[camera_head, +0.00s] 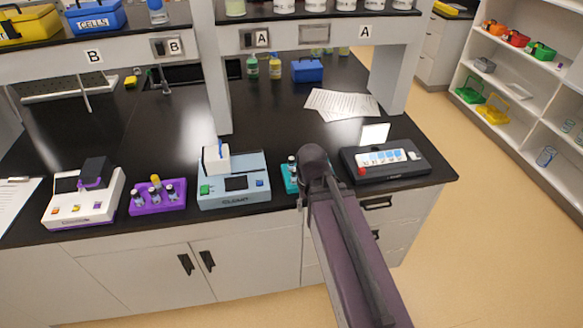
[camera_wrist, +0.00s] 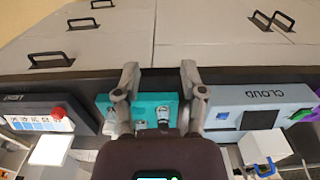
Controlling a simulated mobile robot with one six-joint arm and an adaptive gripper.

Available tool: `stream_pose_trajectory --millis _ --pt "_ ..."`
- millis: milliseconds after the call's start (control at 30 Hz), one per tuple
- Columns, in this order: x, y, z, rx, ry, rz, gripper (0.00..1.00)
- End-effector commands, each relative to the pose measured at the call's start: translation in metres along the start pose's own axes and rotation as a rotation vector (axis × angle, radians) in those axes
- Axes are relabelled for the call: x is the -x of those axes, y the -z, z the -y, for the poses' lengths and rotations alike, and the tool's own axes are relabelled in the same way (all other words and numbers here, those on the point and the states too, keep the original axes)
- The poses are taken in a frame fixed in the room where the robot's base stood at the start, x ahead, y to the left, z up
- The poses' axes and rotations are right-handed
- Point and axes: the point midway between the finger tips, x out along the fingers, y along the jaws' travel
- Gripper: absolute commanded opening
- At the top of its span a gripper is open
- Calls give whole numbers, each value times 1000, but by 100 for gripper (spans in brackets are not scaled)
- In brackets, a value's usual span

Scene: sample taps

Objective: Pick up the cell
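A teal rack (camera_wrist: 150,99) lies below my gripper in the wrist view. Small cells with dark caps stand in it; one cell (camera_wrist: 163,114) shows between the fingers, close to the palm. My gripper (camera_wrist: 159,72) is open, one finger on each side of the rack's middle, and nothing is held. In the head view my arm covers most of the teal rack (camera_head: 289,178) and hides the gripper. A purple rack (camera_head: 157,203) at the left holds several vials with dark caps and one yellow piece. I cannot tell which vial is the cell.
A blue-grey CLOUD meter (camera_head: 234,191) with a white block on top stands left of the teal rack. A black device (camera_head: 385,172) with a red button stands to its right. A white device (camera_head: 84,205) is further left. Papers (camera_head: 342,104) lie behind.

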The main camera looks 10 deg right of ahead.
Motion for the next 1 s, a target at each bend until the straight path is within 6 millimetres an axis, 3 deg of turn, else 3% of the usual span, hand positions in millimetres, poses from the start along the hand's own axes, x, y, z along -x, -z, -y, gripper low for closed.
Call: stream_pose_trajectory --millis 267,700,833,1000 --pt "25 71 0 56 0 0 77" --pt "72 221 1 200 1 0 77" --pt "79 247 1 229 1 -1 77" --pt "82 261 1 246 1 -1 77"
